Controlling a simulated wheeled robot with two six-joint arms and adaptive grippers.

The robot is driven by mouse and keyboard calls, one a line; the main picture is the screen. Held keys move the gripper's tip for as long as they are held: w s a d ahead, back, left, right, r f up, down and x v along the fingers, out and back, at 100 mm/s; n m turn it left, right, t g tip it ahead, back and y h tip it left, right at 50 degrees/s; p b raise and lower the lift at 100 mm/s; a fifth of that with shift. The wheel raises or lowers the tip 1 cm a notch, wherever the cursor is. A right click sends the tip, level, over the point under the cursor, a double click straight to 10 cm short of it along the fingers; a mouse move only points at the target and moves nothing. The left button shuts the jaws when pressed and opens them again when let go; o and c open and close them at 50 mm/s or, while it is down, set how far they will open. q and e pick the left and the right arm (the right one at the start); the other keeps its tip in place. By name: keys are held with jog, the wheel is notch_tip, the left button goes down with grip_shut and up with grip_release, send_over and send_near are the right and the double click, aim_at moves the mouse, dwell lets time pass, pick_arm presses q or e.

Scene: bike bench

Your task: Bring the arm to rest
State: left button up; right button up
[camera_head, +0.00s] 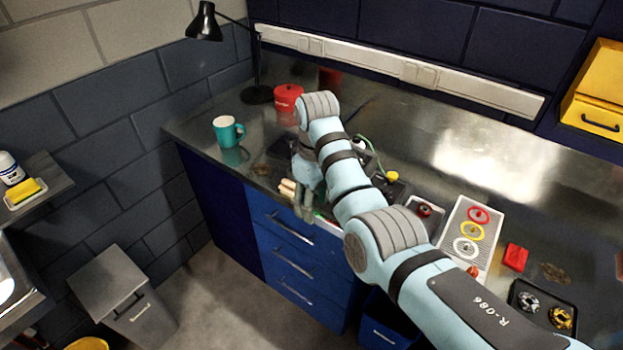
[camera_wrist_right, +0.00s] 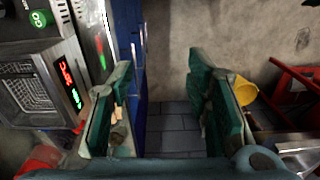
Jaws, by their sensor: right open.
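My right arm reaches in from the lower right of the head view, over the metal bench (camera_head: 520,165). My right gripper (camera_head: 304,204) hangs at the front edge of the bench, above the blue drawers, partly hidden by the wrist. In the right wrist view its two green fingers (camera_wrist_right: 165,95) stand wide apart, with nothing between them but the floor and a blue front behind. My left gripper is not in view.
A teal mug (camera_head: 226,131), a red pot (camera_head: 287,97) and a black lamp (camera_head: 205,24) stand at the back left. Pale rolls (camera_head: 287,187) lie close to the gripper. A tray of coloured rings (camera_head: 467,232) lies to the right. A grey bin (camera_head: 128,298) stands on the floor.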

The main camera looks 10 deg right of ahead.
jog(key=s+d+f+m+t, duration=0.1)
jog(key=s+d+f+m, duration=0.2)
jog(key=s+d+f, duration=0.45)
jog(key=s+d+f+m+t, duration=0.1)
jog(key=s+d+f+m, duration=0.25)
jog(key=f, duration=0.65)
jog(key=s+d+r+m+t+h, duration=0.1)
jog(key=s+d, duration=0.3)
jog(key=s, duration=0.7)
jog(key=s+d+m+t, duration=0.1)
jog(key=s+d, duration=0.3)
jog(key=s, duration=0.6)
notch_tip(320, 180, down, 23)
jog(key=s+d+g+b, duration=0.2)
jog(key=s+b, duration=0.1)
jog(key=s+f+b, duration=0.2)
jog(key=s+f, duration=1.1)
jog(key=f, duration=0.1)
jog(key=shift+s+d+f+g+b, duration=0.2)
jog(key=shift+s+g+b, duration=0.05)
jog(key=shift+g+b, duration=0.15)
